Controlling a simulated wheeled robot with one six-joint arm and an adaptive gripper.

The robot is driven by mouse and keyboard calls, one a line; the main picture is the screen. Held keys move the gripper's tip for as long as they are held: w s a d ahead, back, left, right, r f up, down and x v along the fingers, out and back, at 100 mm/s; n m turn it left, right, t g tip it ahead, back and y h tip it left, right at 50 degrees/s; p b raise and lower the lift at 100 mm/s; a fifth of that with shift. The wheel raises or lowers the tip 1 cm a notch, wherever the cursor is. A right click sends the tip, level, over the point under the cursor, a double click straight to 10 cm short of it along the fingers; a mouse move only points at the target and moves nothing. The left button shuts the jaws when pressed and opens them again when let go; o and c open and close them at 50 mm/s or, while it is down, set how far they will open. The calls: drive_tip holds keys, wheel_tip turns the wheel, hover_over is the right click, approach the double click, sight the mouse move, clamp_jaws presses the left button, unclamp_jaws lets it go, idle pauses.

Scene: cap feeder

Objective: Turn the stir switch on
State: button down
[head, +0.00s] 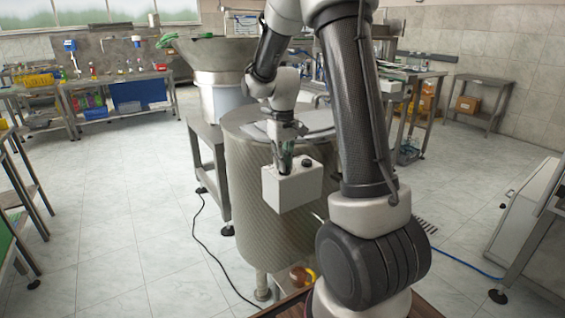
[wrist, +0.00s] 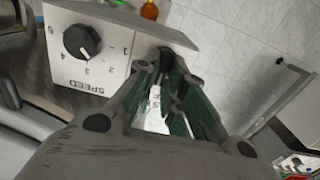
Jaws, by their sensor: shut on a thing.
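A white control box (head: 290,190) is mounted on the side of a large ribbed metal drum. It also shows in the wrist view (wrist: 118,38), with a black speed knob (wrist: 81,41) and a number scale. My gripper (head: 283,168) reaches down to the top of the box, left of the black knob (head: 307,162). In the wrist view, the green-padded fingers of my gripper (wrist: 170,62) close at the edge of the box beside the knob. The stir switch is hidden between the fingertips, so its position does not show. Part of a white lettered label shows between the fingers.
The ribbed drum (head: 250,215) stands behind and below the box. A feeder bowl (head: 212,58) is behind it. A black cable (head: 205,245) lies on the floor at left. A grey cabinet (head: 525,215) stands at right. Open tiled floor lies on both sides.

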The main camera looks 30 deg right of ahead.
drive_tip(key=m, duration=0.4)
drive_tip(key=shift+d+m, duration=0.2)
drive_tip(key=shift+m, duration=0.2)
drive_tip(key=shift+s+d+m, duration=0.1)
drive_tip(key=shift+d+m, duration=0.05)
drive_tip(key=shift+m, duration=2.05)
drive_tip(key=c, duration=1.5)
unclamp_jaws()
wheel_tip(320, 180, up, 12)
